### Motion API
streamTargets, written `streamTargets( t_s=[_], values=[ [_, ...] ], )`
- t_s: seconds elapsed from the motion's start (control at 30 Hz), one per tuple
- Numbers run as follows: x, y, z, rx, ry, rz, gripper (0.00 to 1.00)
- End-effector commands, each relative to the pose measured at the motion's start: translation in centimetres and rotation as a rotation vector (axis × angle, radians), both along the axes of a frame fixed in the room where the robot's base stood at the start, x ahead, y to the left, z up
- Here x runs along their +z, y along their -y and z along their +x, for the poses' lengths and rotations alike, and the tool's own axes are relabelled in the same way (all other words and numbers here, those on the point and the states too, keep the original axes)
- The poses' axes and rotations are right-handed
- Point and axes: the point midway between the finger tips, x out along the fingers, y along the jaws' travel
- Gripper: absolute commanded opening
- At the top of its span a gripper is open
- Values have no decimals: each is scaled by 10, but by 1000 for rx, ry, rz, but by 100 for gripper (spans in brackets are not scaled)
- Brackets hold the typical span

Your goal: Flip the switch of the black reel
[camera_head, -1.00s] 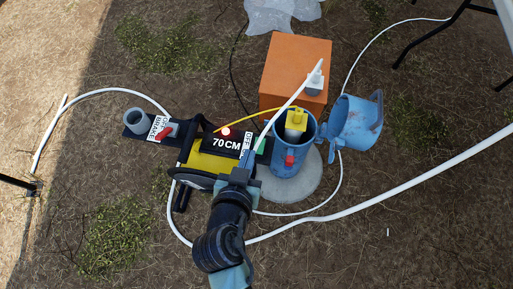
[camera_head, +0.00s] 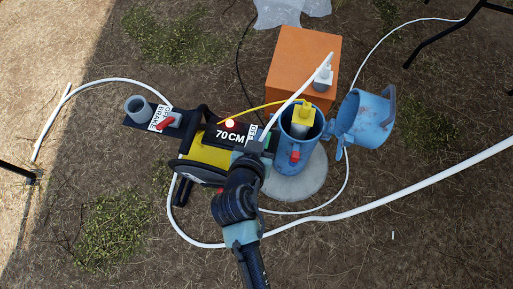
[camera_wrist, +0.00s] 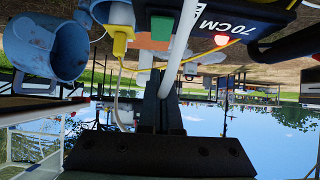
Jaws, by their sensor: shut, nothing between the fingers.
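The black reel (camera_head: 212,133) stands left of the blue pipe, with a yellow drum, a lit red lamp and a "70 CM" readout; its readout end also shows in the wrist view (camera_wrist: 255,14). A white label reading "OFF" (camera_head: 255,132) sits at its right end. A green block (camera_wrist: 161,27) lies beside it, just beyond my fingertips in the wrist view. I cannot tell whether it is the switch. My gripper (camera_wrist: 160,75) is shut and empty, close to this end of the reel. In the head view my arm hides the contact area.
A white tube (camera_head: 283,112) runs past my fingers. The open blue pipe (camera_head: 290,154), with a yellow-topped device (camera_head: 302,117), stands immediately right. A red brake lever (camera_head: 166,122) is at left. An orange box (camera_head: 290,62) stands behind. White hose (camera_head: 430,185) crosses the ground.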

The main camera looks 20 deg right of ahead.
Motion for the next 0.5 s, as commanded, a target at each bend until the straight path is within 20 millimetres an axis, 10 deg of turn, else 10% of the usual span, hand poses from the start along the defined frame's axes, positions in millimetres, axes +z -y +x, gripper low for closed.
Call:
streamTargets(
  t_s=[0.5],
  values=[
    [-49, 13, 18, -1, 0, 0, 0]
  ],
)
